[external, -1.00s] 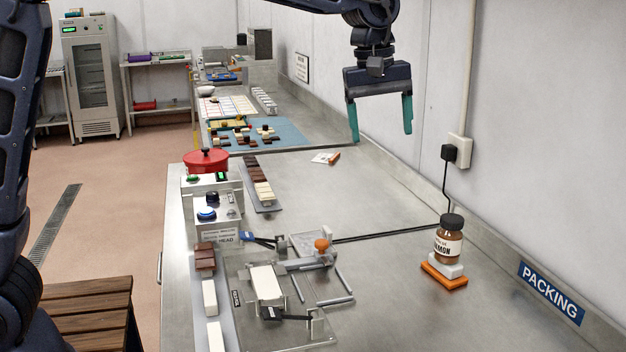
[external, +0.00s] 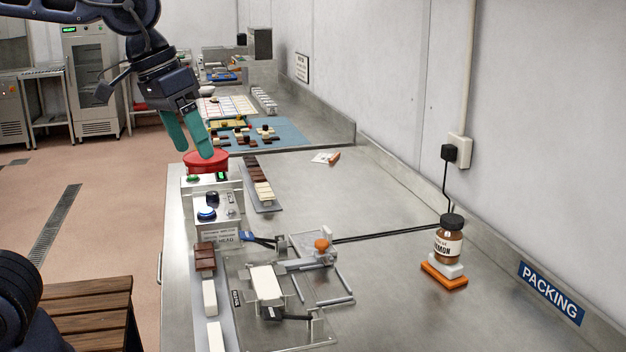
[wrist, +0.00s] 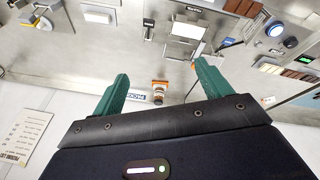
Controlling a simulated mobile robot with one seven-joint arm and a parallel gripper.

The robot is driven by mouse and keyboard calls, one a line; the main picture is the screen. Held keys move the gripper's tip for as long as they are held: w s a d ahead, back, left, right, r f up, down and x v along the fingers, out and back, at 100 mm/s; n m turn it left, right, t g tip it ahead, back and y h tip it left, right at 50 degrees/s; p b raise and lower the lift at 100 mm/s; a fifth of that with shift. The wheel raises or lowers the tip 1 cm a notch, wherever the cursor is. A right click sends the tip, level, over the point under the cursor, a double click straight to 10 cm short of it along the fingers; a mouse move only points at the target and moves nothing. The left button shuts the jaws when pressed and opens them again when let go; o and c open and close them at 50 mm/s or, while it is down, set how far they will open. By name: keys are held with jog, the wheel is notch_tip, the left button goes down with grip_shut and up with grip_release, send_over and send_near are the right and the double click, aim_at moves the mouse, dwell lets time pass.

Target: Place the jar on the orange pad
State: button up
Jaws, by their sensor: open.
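The jar (external: 448,237) has a dark lid, brown contents and a white label, and stands upright on a white block. The white block (external: 446,269) rests on the orange pad (external: 443,280) at the right of the steel bench. In the wrist view the jar (wrist: 158,97) and the orange pad (wrist: 160,83) show small between the fingers. My gripper (external: 190,152) has teal fingers and is open and empty. It is at the upper left, in front of the red pot in the picture and far from the jar. The wrist view also shows the spread fingers (wrist: 158,83).
A clear fixture with clamps (external: 280,300) stands front centre, left of the jar. A black cable (external: 385,232) runs to the wall outlet. The bench's middle is mostly clear.

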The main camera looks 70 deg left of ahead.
jog(key=s+d+f+m+t, duration=0.1)
jog(key=s+f+m, duration=0.3)
jog(key=s, duration=0.8)
notch_tip(320, 180, down, 3)
jog(key=shift+r+m, duration=0.1)
jog(key=shift+m, duration=0.3)
jog(key=shift+s, duration=0.1)
